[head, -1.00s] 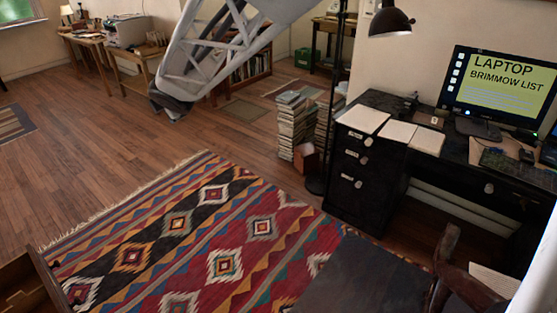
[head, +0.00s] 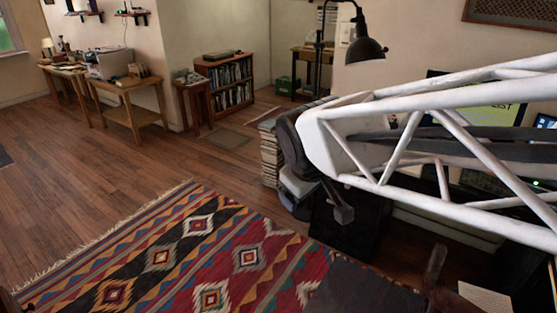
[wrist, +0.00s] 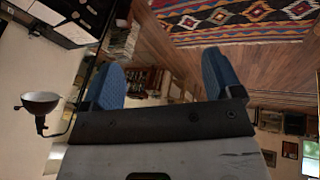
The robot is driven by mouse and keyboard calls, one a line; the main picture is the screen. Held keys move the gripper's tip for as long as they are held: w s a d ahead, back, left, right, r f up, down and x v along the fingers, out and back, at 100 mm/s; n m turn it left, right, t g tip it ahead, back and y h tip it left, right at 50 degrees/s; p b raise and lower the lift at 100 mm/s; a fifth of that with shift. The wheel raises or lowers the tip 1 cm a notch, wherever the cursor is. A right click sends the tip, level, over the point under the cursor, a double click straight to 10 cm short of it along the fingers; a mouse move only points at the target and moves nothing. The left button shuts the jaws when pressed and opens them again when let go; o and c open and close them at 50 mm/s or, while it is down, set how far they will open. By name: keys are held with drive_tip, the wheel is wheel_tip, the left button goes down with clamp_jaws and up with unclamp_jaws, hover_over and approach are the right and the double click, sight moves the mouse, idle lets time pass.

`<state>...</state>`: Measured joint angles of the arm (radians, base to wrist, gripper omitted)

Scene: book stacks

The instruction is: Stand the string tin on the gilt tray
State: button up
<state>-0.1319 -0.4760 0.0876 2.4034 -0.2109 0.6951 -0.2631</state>
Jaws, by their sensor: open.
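I cannot make out the string tin or the gilt tray in either view. In the wrist view my gripper (wrist: 165,78) is open, with its two blue-padded fingers wide apart and nothing between them. In the head view my white lattice arm reaches in from the right. Its dark wrist end (head: 300,150) hangs in front of the book stack and the desk, and the fingers are not clear there. The arm hides most of the desk top and part of the monitor (head: 480,120).
A patterned rug (head: 200,255) covers the floor in front. A bookcase (head: 228,85), a small table (head: 192,100) and a side table (head: 130,95) stand farther back.

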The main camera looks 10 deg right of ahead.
drive_tip(key=s+d+f+m+g, duration=0.1)
drive_tip(key=s+m, duration=0.2)
drive_tip(key=s, duration=0.3)
drive_tip(key=s+d+f+m+g+y, duration=0.1)
drive_tip(key=s+d+f+m, duration=0.1)
drive_tip(key=s, duration=0.4)
drive_tip(key=shift+s+d+f+m+g, duration=0.2)
drive_tip(key=shift+s+d+m+g, duration=0.1)
drive_tip(key=shift+m, duration=0.3)
